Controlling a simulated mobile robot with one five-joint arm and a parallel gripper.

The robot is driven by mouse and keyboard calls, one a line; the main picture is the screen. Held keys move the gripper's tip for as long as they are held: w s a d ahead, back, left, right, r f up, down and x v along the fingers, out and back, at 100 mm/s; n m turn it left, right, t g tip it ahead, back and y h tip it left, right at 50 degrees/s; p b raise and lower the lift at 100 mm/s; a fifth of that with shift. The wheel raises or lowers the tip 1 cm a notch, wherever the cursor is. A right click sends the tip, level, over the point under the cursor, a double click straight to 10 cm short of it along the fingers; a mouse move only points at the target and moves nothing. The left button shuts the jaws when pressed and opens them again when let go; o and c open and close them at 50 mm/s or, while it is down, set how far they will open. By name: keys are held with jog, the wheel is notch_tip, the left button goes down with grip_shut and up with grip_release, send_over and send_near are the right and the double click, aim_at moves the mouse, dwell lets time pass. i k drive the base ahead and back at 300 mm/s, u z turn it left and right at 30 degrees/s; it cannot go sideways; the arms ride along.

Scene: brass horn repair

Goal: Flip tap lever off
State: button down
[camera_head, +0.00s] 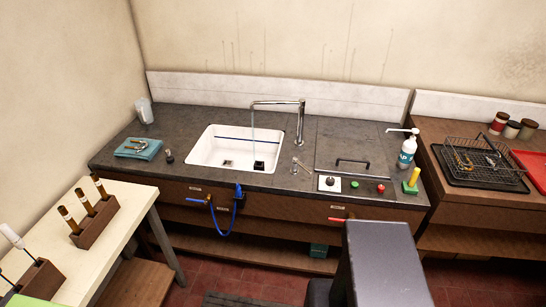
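A thin pale vertical line below the spout looks like running water (253,133). A small chrome lever (299,165) sits on the dark counter just right of the sink; its on or off position is too small to tell. Blue and red handles also show on the cabinet front: a blue one (196,201) and a red one (340,220). My gripper is not in view.
A control panel with a black knob (329,182) and green and red buttons sits right of the lever. A lid with a black handle (352,162), a pump bottle (408,153) and a wire rack (482,158) stand further right. A blue hose (216,224) hangs in front.

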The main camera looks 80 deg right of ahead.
aim_at(303, 167)
jog(key=k, duration=1.15)
jog(key=z, duration=0.45)
jog(key=i, duration=1)
jog(key=z, duration=0.4)
